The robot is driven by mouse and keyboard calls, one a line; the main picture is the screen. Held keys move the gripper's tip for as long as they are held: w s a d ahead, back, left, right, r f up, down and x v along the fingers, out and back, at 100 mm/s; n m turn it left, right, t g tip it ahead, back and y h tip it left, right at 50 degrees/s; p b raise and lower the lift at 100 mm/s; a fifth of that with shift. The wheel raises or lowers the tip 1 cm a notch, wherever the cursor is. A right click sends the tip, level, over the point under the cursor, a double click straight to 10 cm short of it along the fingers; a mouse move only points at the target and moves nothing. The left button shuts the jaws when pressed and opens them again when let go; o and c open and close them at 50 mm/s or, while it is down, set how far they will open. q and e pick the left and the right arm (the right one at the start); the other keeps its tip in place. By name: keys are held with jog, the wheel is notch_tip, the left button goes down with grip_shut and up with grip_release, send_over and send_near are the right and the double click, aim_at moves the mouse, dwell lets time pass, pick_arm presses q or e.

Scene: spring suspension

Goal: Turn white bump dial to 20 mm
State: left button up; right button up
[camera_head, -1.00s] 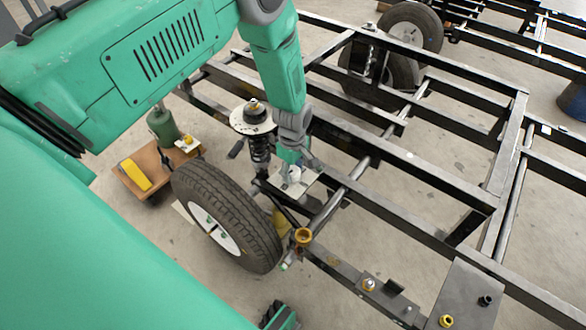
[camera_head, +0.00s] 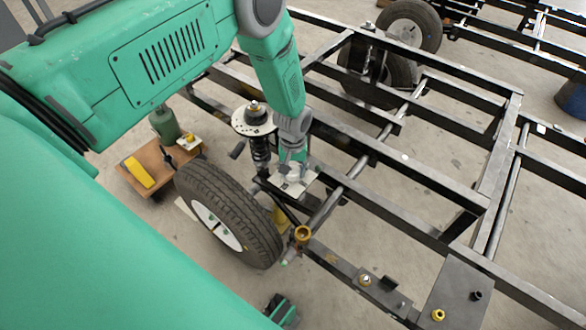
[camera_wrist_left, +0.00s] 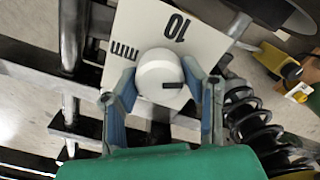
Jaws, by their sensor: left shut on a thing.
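The white bump dial (camera_wrist_left: 160,78) sits on a white plate (camera_wrist_left: 146,22) printed with "10" and "mm". A dark line on the dial points to the right in the left wrist view. My left gripper (camera_wrist_left: 160,88) is shut on the dial, with one finger on each side of it. In the head view my left gripper (camera_head: 292,168) reaches down to the plate (camera_head: 306,183) beside the coil spring, and the dial is mostly hidden there. A part of my right gripper (camera_head: 282,312) shows at the bottom edge; its fingertips are not clear.
A tyred wheel (camera_head: 228,212) and a black coil spring strut (camera_head: 260,150) stand left of the plate. Black frame rails (camera_head: 420,170) run around it. A brass-coloured ring (camera_head: 302,234) sits below. A wooden trolley (camera_head: 150,182) stands on the floor at the left.

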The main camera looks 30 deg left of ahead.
pick_arm(q)
jog(key=m, duration=0.5)
jog(key=shift+w+m+p, duration=0.1)
jog(key=shift+m+p, duration=0.2)
jog(key=shift+p, duration=0.05)
jog(key=m, duration=1.1)
jog(key=shift+m, duration=0.3)
jog(key=m, duration=0.5)
jog(key=shift+m+b, duration=0.3)
jog(key=shift+r, duration=0.1)
jog(key=o, duration=1.1)
jog(key=shift+o, duration=0.2)
